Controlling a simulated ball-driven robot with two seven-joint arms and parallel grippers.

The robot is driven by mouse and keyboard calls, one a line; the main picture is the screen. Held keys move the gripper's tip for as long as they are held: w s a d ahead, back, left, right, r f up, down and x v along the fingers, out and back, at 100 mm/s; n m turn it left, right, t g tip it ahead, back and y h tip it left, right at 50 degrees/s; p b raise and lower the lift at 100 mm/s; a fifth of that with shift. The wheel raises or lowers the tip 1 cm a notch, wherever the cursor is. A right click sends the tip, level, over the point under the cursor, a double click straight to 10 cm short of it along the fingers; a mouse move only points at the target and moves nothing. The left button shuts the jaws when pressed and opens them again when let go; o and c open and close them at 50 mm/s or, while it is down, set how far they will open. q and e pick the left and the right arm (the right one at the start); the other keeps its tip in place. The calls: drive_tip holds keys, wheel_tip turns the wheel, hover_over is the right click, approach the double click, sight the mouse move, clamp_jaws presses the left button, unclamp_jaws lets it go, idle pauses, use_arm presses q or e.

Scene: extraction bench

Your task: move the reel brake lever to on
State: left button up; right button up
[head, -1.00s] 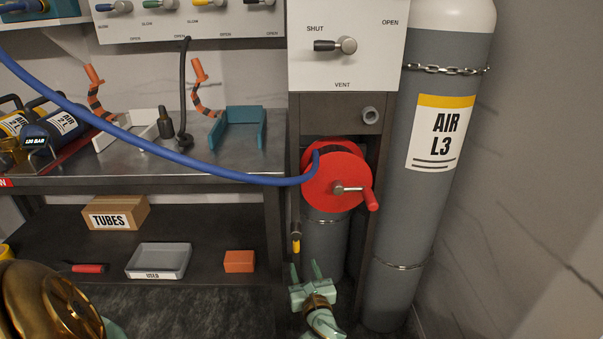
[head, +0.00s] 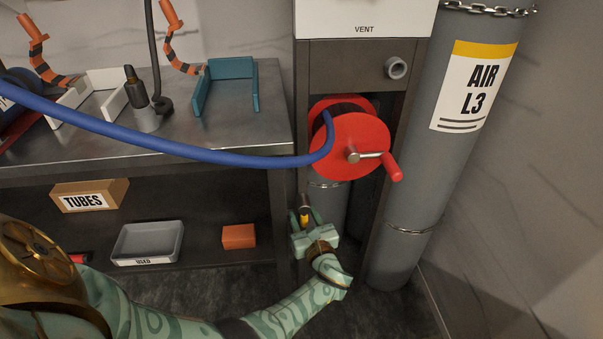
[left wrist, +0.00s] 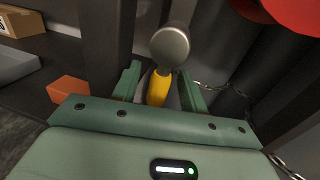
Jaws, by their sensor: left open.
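The reel brake lever (head: 304,221) has a yellow grip that hangs down from a grey round pivot on the post below the red hose reel (head: 350,147). My left gripper (head: 305,216) is open at the lever, with one finger on each side of it. In the left wrist view the yellow grip (left wrist: 158,88) lies between the two open fingers (left wrist: 160,84), under the grey pivot end. I cannot tell whether a finger touches it. My right gripper is not in view.
A blue hose (head: 180,149) runs from the reel to the left above the bench. The reel's red crank handle (head: 392,167) sticks out at the right. A grey AIR L3 cylinder (head: 425,165) stands to the right. An orange block (head: 238,236) and a USED tray (head: 148,243) are on the lower shelf.

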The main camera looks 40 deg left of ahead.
use_arm(q)
drive_tip(key=shift+c, duration=0.3)
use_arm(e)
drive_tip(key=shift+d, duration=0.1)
use_arm(q)
drive_tip(key=c, duration=0.9)
drive_tip(key=shift+o, duration=0.2)
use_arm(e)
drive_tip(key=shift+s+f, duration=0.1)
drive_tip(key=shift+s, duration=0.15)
